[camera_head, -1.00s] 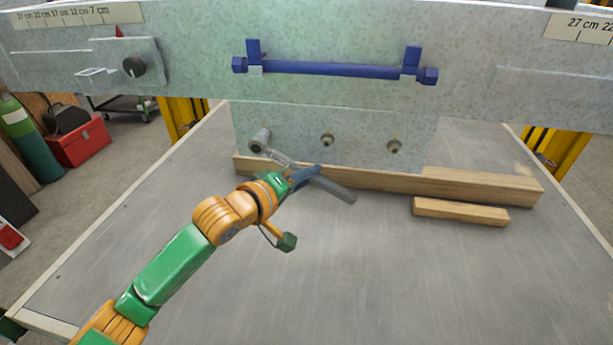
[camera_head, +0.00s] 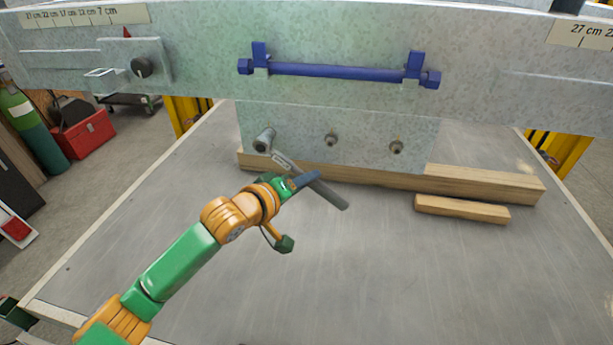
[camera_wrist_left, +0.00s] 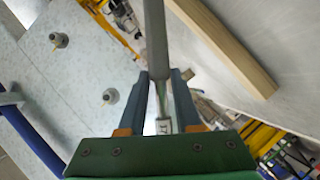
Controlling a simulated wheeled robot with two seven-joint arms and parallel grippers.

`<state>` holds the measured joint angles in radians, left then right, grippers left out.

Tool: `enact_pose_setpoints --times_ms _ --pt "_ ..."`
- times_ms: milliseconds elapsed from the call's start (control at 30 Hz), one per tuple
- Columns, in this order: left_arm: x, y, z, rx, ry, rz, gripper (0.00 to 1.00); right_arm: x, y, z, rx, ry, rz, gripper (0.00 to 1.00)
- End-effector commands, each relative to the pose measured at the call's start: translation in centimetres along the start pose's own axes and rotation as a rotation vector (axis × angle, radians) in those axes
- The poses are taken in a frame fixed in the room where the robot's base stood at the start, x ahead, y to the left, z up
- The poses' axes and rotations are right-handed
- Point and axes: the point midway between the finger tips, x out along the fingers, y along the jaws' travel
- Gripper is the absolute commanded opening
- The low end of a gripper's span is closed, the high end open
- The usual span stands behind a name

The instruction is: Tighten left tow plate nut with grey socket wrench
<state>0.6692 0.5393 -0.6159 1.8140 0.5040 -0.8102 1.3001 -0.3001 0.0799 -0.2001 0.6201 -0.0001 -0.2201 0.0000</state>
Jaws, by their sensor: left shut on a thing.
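The grey socket wrench (camera_head: 332,196) slants down to the right from the left nut position on the tow plate (camera_head: 300,118). Its socket end (camera_head: 264,141) sits at that left position and covers the nut; how deep it is seated cannot be told. My left gripper (camera_head: 308,180) is shut on the wrench handle, in front of the plate's lower edge. In the left wrist view, the wrench shaft (camera_wrist_left: 155,45) runs between the two fingers (camera_wrist_left: 160,78). The middle nut (camera_head: 331,139) and right nut (camera_head: 396,147) are bare. My right gripper is not in view.
A long wooden beam (camera_head: 480,185) lies under the plate, with a shorter wood block (camera_head: 462,209) in front at right. A blue bar (camera_head: 335,70) is mounted above on the grey frame beam (camera_head: 200,35). The table (camera_head: 420,280) is clear in front.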

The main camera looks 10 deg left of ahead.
Motion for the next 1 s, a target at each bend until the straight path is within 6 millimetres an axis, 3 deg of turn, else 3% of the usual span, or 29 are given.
enact_pose_setpoints --times_ms 300,633,833,1000 --pt "-0.2 -1.1 -0.3 0.108 0.001 -0.063 0.00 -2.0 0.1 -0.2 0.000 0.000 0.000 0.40" --pt "-0.1 -1.7 -0.2 0.134 0.001 -0.076 0.00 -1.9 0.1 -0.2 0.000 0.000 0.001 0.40" --pt "-0.3 -2.5 -0.6 0.218 0.000 -0.128 0.00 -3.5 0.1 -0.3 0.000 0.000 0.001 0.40" --pt "-0.3 -3.4 -0.5 0.267 0.000 -0.156 0.00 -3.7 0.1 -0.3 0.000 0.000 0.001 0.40"
